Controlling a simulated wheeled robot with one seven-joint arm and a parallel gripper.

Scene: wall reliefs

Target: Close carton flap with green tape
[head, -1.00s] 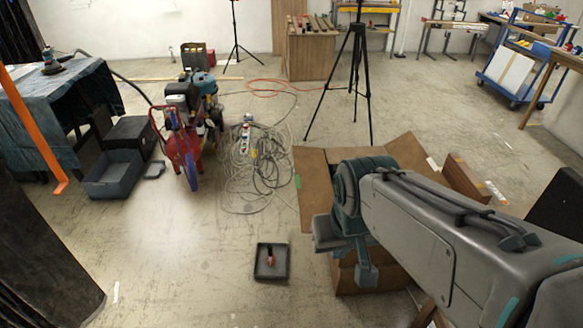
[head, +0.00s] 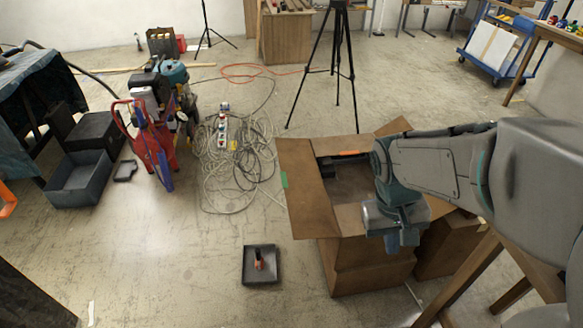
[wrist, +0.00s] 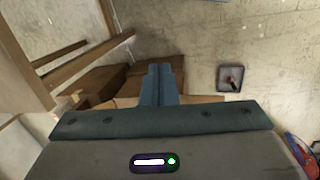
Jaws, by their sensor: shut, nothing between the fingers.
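The open cardboard carton (head: 372,268) stands on the floor right of centre in the head view, partly behind my arm. Its left flap (head: 300,195) is folded outward, with a small green tape (head: 284,180) on its outer edge. Its dark inside shows between the flaps. My gripper (head: 397,240) points down over the carton's front right part, apart from the green-taped flap. In the wrist view my gripper (wrist: 160,72) has its fingers together and empty, with brown cardboard (wrist: 202,99) behind them. I cannot tell whether they touch it.
A dark tray (head: 262,277) with a red-handled item is on the floor left of the carton. Tangled cables (head: 235,165) and a black tripod (head: 338,70) are behind. A wooden-legged stand (head: 462,280) is close on the right. Floor left of the tray is clear.

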